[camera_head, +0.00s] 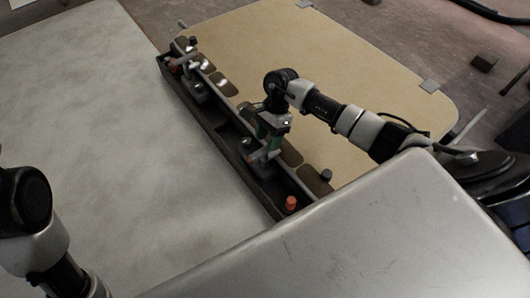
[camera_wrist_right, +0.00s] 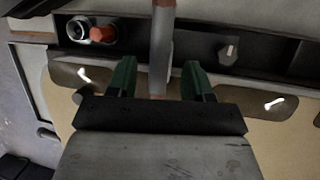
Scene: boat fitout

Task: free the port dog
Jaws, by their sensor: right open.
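A dog with a grey bar handle (camera_wrist_right: 160,60) stands between the two green fingers of my right gripper (camera_wrist_right: 159,82) in the right wrist view. My right gripper (camera_head: 268,135) is open at the near dog (camera_head: 262,153) on the long dark trough in the head view. The fingers are on either side of the handle, with gaps visible. A second dog (camera_head: 188,64) with a reddish handle sits at the trough's far end. My left arm shows at the left edge, but its gripper is out of view.
The dark trough (camera_head: 222,128) runs between a pale grey surface (camera_head: 90,110) and a tan panel (camera_head: 350,50). A large grey surface (camera_head: 370,240) fills the foreground.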

